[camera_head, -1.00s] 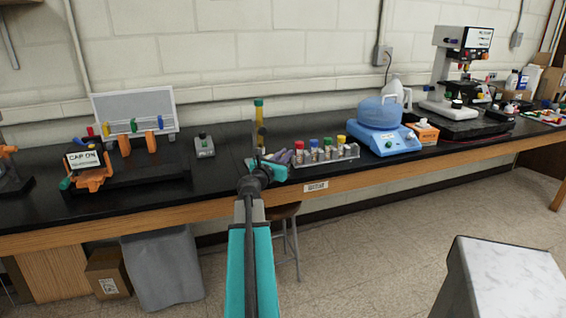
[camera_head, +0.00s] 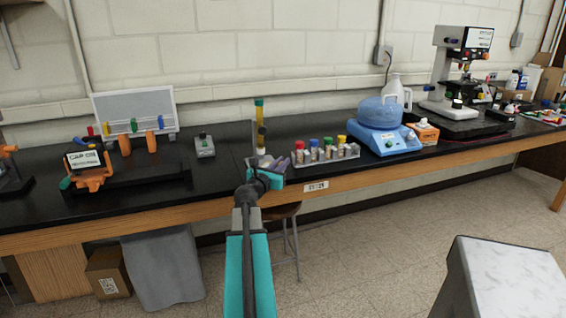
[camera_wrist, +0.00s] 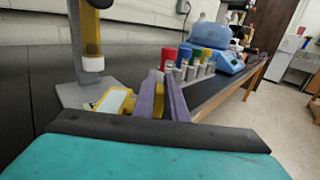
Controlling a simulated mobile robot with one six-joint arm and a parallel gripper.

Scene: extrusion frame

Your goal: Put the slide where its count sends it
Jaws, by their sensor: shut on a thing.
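My gripper (camera_head: 284,163) is low over the black bench, left of the capped tubes. In the wrist view its purple fingers (camera_wrist: 164,92) are close together, shut on a small yellow piece (camera_wrist: 158,102) that shows between them. Fingers hide most of it, so I cannot tell if it is the slide. A white, yellow-edged piece (camera_wrist: 115,101) shows just left of the fingers; I cannot tell whether it joins the held piece. An upright tube with yellow parts stands on a grey-based stand (camera_wrist: 72,96), left of the fingers. No count is readable.
A clear rack (camera_head: 325,156) of tubes with red, blue, green and yellow caps is close to the right. Beyond are a blue device (camera_head: 385,138), an orange box (camera_head: 425,133) and a microscope-like machine (camera_head: 462,80). A "CAP ON" sign (camera_head: 84,159) stands left.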

